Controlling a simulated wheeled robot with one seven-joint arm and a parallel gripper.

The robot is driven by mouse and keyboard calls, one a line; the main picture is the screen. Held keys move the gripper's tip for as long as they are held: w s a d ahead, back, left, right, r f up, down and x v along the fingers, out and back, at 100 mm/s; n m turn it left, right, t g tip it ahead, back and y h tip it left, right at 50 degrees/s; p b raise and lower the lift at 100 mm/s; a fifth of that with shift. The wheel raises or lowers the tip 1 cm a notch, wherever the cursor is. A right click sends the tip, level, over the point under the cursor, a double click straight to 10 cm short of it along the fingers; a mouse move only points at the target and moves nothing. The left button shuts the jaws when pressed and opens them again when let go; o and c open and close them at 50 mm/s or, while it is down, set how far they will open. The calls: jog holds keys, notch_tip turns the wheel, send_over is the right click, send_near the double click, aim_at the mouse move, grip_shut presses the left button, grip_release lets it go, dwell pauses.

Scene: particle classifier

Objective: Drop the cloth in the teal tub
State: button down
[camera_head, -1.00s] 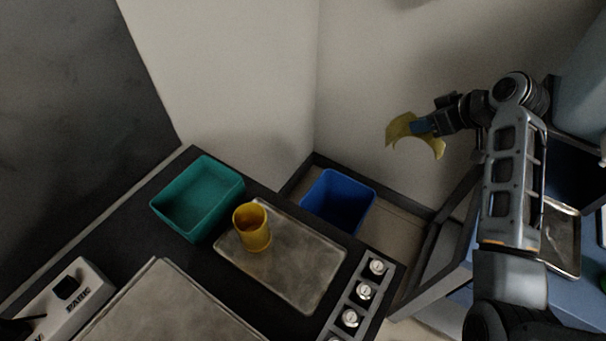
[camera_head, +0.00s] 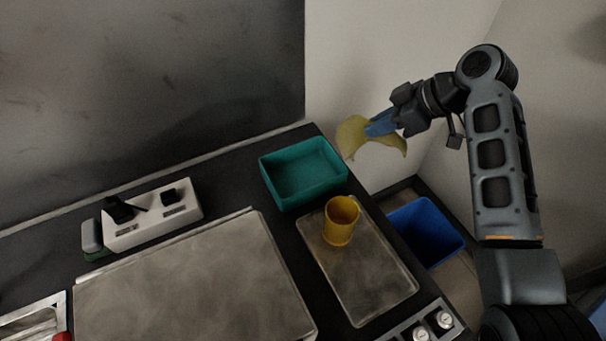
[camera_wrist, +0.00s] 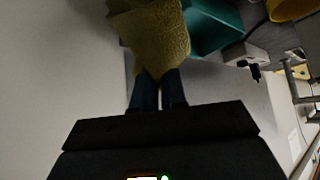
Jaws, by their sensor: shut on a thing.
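A yellow cloth (camera_head: 359,135) hangs from my gripper (camera_head: 380,124), which is shut on it. The cloth is in the air, to the right of and above the teal tub in the head view. The cloth (camera_wrist: 155,38) also shows beyond the blue fingers (camera_wrist: 158,88) in the wrist view. The teal tub (camera_head: 313,188) stands on the dark counter near its back right corner, and its visible inside is empty. Part of the tub (camera_wrist: 212,28) shows behind the cloth in the wrist view.
A yellow cup (camera_head: 339,226) stands on a metal tray (camera_head: 375,285) in front of the tub. A blue bin (camera_head: 428,232) is lower down, past the counter's right edge. A white device (camera_head: 150,216) and a large grey plate (camera_head: 195,285) are to the left.

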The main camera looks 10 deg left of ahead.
jog(key=s+a+n+g, duration=0.3)
jog(key=a+n, duration=0.2)
jog(key=a, duration=0.8)
jog(key=shift+w+f+b, duration=0.15)
jog(key=shift+f+b, duration=1.95)
jog(key=shift+f, duration=0.4)
grip_release()
jog(key=shift+r, duration=0.1)
notch_tip(320, 180, up, 6)
jog(key=d+h+p, duration=0.2)
jog(key=h+p, duration=0.2)
jog(key=p, duration=0.2)
jog(key=shift+d, duration=0.1)
